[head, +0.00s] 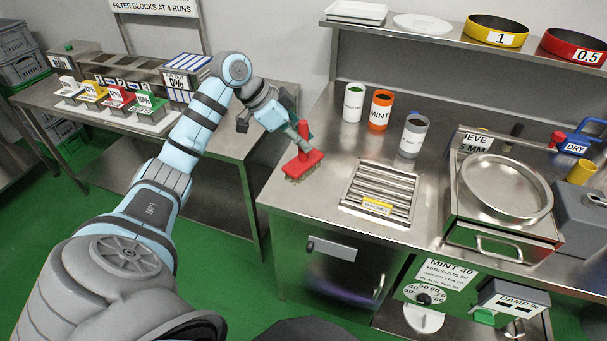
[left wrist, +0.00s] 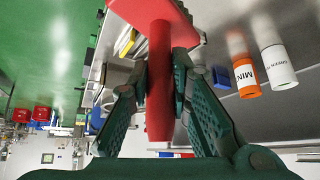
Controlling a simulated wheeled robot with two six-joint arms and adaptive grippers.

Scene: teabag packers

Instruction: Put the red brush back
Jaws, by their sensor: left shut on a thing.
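The red brush (head: 304,165) is at the left end of the steel counter (head: 320,207), bristles down. My left gripper (head: 302,130) is shut on its upright handle. I cannot tell whether the bristles touch the counter. In the left wrist view the red handle (left wrist: 160,100) stands between the two green fingers of the left gripper (left wrist: 161,68), and the brush head (left wrist: 150,10) is cut off by the top edge. My right gripper is not in view.
White, orange MINT and grey canisters (head: 381,111) stand behind the brush. A slotted grate (head: 380,192) is set in the counter to its right, with a round sieve pan (head: 505,188) beyond. A side table (head: 200,150) with coloured blocks stands left, across a gap.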

